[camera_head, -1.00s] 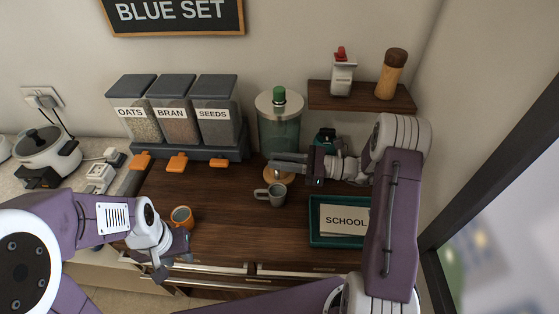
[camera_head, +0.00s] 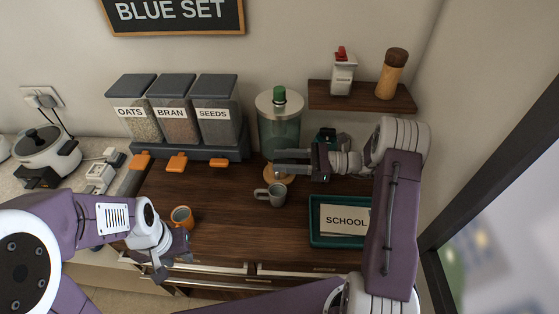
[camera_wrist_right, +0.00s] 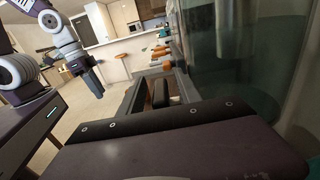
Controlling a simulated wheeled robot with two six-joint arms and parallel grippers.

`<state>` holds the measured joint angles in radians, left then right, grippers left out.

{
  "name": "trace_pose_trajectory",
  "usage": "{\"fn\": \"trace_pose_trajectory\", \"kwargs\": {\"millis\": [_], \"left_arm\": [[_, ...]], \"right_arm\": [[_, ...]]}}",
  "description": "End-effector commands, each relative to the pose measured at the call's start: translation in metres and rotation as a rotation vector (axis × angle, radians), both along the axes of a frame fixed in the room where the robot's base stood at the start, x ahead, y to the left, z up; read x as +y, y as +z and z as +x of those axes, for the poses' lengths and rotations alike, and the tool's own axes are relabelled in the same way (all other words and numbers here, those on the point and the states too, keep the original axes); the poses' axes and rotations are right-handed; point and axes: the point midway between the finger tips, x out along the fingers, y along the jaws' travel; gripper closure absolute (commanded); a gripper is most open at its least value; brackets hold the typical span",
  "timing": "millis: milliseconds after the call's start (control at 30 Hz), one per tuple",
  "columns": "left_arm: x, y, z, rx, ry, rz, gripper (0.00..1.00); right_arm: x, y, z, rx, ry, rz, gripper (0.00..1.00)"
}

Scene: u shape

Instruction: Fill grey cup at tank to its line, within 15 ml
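The grey cup (camera_head: 276,194) stands upright on the wooden counter, in front of the tank, handle to the left. Its fill line and contents are too small to make out. The clear greenish tank (camera_head: 279,130) has a pale lid with a green knob and stands on a light wooden base; it also fills the right of the right wrist view (camera_wrist_right: 245,60). My right gripper (camera_head: 277,163) is open at the tank's lower front, above and behind the cup. A dark block (camera_wrist_right: 160,94) shows between its fingers; I cannot tell whether they touch it. My left gripper (camera_head: 172,266) is open and empty near the counter's front edge.
An orange mug (camera_head: 181,216) stands just beyond my left gripper. Grain dispensers (camera_head: 172,113) with orange levers stand left of the tank. A teal tray (camera_head: 318,240) with a SCHOOL card lies at right. A wall shelf (camera_head: 360,98) hangs above.

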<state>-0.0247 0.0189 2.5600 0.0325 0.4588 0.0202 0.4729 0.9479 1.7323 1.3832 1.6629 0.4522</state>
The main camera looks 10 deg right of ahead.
Motion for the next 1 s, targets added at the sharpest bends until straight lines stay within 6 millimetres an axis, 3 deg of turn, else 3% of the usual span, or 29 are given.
{"fn": "trace_pose_trajectory", "kwargs": {"millis": [200,333,500,1000], "left_arm": [[0.0,-0.011,0.0,0.0,0.0,0.0,0.66],[0.0,-0.014,0.0,0.0,0.0,0.0,0.66],[0.0,-0.014,0.0,0.0,0.0,0.0,0.66],[0.0,-0.014,0.0,0.0,0.0,0.0,0.66]], "right_arm": [[-0.049,-0.003,-0.012,-0.002,-0.005,-0.001,0.6],[-0.068,-0.002,-0.018,-0.002,-0.003,-0.001,0.6],[-0.076,0.0,-0.021,0.0,0.0,0.0,0.6],[-0.076,0.0,-0.021,0.001,0.0,0.0,0.6]]}}
